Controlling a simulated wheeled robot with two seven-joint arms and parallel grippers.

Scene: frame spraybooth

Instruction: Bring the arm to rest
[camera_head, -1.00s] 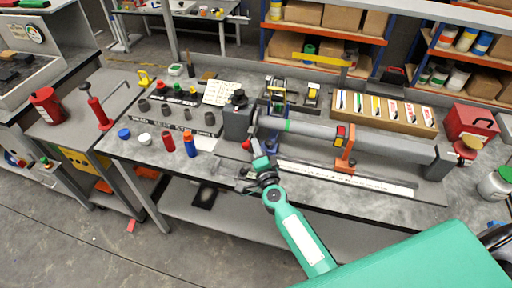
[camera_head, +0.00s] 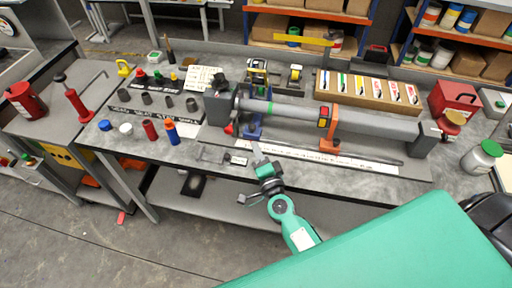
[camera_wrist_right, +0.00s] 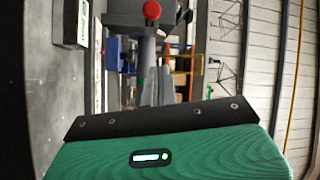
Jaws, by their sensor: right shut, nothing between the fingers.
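My right arm, green with dark joints, reaches in from the lower right in the head view. Its right gripper (camera_head: 257,152) is shut and empty, near the front edge of the grey workbench (camera_head: 330,178). The gripper is in front of the long grey tube fixture (camera_head: 285,110), to the right of its red ball knob (camera_head: 229,129). In the right wrist view the shut grey fingers (camera_wrist_right: 157,88) point toward the fixture, with the red knob (camera_wrist_right: 151,10) beyond them. I see nothing held. My left gripper is not in view.
An orange clamp (camera_head: 330,130) holds the tube. A long white strip (camera_head: 330,158) and a small clear tray (camera_head: 210,153) lie near the bench front. A white jar (camera_head: 482,157) stands right. Floor is open at lower left.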

